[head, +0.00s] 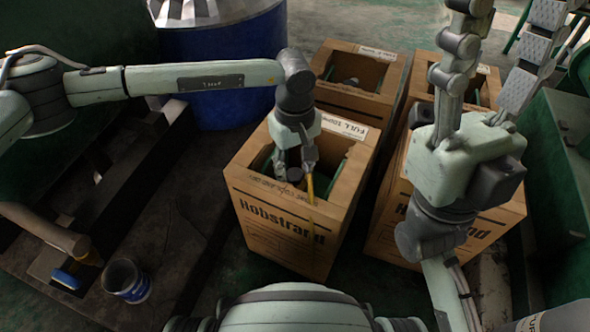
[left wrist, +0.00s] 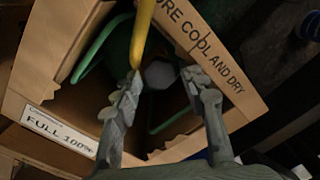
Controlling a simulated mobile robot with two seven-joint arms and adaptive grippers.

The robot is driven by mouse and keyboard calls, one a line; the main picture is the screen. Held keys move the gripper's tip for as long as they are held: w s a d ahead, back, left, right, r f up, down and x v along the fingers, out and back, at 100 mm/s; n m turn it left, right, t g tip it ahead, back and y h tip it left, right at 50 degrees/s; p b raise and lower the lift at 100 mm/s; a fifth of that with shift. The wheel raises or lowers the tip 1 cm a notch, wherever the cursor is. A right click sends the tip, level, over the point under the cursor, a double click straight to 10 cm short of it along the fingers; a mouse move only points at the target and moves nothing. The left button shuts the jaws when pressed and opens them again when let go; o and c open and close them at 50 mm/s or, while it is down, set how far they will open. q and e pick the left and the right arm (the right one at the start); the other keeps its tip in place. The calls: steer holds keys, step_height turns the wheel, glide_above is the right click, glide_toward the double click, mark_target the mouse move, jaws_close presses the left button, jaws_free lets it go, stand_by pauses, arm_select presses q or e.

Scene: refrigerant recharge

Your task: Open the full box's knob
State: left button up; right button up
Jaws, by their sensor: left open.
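The full box (head: 290,215) is an open brown carton with a "FULL 100%" label in the middle of the head view. The left wrist view looks down into this box (left wrist: 50,75). Inside are green tank handle bars (left wrist: 98,48) and a yellow hose (left wrist: 142,35). A round grey knob-like part (left wrist: 160,74) shows between my left fingertips; I cannot tell if they touch it. My left gripper (head: 296,172) is open and reaches down into the box opening; its fingers also show in the left wrist view (left wrist: 160,85). My right gripper (head: 508,40) points up at the right, fingers spread.
More open cartons stand behind (head: 362,70) and to the right (head: 400,225), partly hidden by my right arm. A blue drum (head: 235,65) stands behind left. A small can (head: 126,280) sits on the dark surface at left. Green machinery (head: 560,150) borders the right.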

arm_select(q)
steer(key=shift+f, duration=0.35)
steer(key=c, duration=0.9)
steer(key=shift+o, duration=0.2)
